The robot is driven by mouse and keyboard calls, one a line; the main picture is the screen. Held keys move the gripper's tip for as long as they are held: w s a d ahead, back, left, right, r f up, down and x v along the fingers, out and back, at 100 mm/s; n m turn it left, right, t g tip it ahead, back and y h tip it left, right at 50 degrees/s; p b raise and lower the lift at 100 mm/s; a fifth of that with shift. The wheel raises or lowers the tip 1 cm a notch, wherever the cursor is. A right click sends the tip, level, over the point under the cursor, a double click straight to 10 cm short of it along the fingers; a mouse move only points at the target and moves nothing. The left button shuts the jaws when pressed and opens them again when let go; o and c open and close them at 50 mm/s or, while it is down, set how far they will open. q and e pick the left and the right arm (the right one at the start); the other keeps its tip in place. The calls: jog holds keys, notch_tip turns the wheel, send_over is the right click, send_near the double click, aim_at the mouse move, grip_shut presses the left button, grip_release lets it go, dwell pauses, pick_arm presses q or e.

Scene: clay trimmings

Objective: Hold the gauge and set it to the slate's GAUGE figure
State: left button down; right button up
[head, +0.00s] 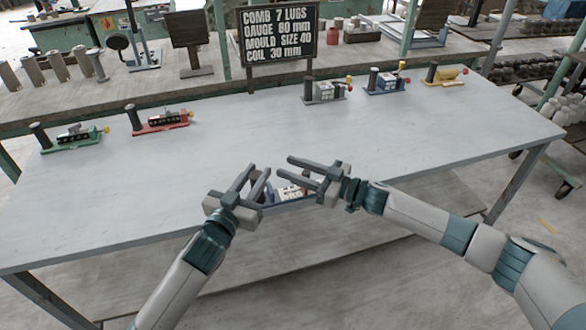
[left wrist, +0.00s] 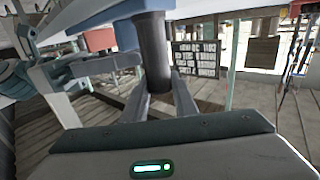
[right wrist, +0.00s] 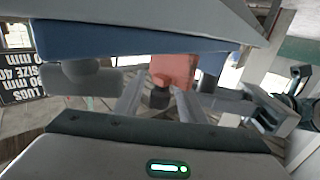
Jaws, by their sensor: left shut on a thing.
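The slate (head: 279,33) at the back reads COMB 7 LUGS, GAUGE 80 mm, MOULD SIZE 40, COIL 30 mm. A blue-based device (head: 291,193), seemingly the gauge, is at the table's front edge, mostly hidden behind my grippers. My left gripper (head: 257,176) is shut on its dark upright post; the post (left wrist: 153,55) stands between the fingers in the left wrist view. My right gripper (head: 290,168) is at its other side, fingers apart. In the right wrist view a reddish block (right wrist: 172,71) and dark knob (right wrist: 160,97) show between those fingers. The gauge's reading is hidden.
The middle of the grey tabletop (head: 230,125) is clear.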

jog(key=v, duration=1.2)
pick_arm(q)
jog(key=c, duration=1.4)
grip_release()
jog(key=shift+o, duration=0.2)
jog(key=shift+s, duration=0.15)
jog(key=v, duration=1.1)
jog(key=shift+s, duration=0.35)
jog(key=shift+a, duration=0.1)
